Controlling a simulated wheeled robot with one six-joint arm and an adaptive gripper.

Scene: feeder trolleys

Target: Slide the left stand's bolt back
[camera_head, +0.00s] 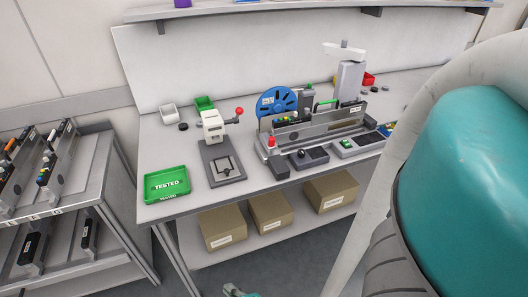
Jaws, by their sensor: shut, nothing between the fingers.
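A long grey stand (262,152) is on the workbench, holding an upright feeder-like plate (338,123). A red-topped post (271,143) is at its left end. In front of it is a dark block with a black knob (301,154), and to the right of that a grey block with a green part (347,144). I cannot tell which of these is the left stand's bolt, or its position, at this size. My teal and white arm fills the right side and hides the bench's right end.
The workbench (195,205) holds a green TESTED tray (166,197), a grey device with a red ball handle (213,129) and a blue reel (272,103). Cardboard boxes (223,236) sit on its lower shelf. A trolley with feeders (85,180) stands at left, with a narrow gap between.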

